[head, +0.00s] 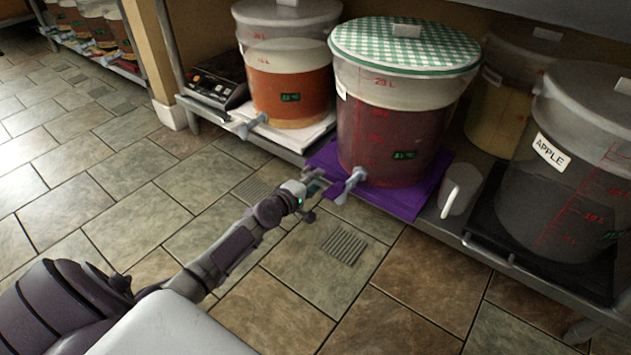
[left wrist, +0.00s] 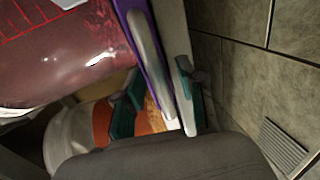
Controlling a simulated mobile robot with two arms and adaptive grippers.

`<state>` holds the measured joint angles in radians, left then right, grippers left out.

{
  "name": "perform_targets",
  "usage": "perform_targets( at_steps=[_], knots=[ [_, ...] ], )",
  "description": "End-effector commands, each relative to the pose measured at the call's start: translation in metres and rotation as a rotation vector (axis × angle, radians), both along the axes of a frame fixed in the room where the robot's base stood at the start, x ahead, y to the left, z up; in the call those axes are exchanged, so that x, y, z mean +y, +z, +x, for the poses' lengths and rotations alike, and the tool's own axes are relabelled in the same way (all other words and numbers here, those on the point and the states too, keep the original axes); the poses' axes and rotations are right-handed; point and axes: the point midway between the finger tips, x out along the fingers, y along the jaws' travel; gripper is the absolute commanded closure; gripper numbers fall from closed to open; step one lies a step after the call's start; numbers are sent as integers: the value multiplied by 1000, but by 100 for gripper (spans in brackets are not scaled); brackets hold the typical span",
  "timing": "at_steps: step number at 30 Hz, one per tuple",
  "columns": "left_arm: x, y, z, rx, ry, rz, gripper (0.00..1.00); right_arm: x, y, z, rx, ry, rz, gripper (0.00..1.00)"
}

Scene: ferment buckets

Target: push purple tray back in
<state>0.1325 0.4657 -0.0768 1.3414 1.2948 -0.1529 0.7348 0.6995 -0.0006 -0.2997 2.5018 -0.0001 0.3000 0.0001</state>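The purple tray (head: 432,190) lies on the low metal shelf, its front part sticking out past the shelf's front edge. A bucket of dark red liquid (head: 385,135) with a green checkered lid stands on it, its grey spigot (head: 350,184) at the front. My left gripper (head: 312,188) is at the tray's front left, beside the spigot. In the left wrist view, my left gripper's teal fingers (left wrist: 155,100) are apart, with the purple tray edge (left wrist: 158,85) and a grey metal handle (left wrist: 146,45) passing between them. Contact cannot be told. My right gripper is out of view.
A bucket of orange liquid (head: 290,85) stands on a white tray (head: 308,138) to the left, near a black scale (head: 215,80). A grey jug (head: 462,192) and the "APPLE" bucket (head: 575,165) on a black tray are to the right. The tiled floor in front is clear.

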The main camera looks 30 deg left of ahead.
Motion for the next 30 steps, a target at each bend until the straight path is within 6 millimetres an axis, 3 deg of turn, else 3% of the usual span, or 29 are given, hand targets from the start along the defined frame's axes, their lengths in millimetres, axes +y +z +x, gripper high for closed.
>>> perform_targets(
  at_steps=[11,24,30],
  knots=[
    [0,1,-10,0,-1,-1,61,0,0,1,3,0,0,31],
    [7,19,-93,2,1,1,61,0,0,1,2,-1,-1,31],
    [9,24,-114,1,1,0,61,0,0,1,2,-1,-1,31]
  ],
)
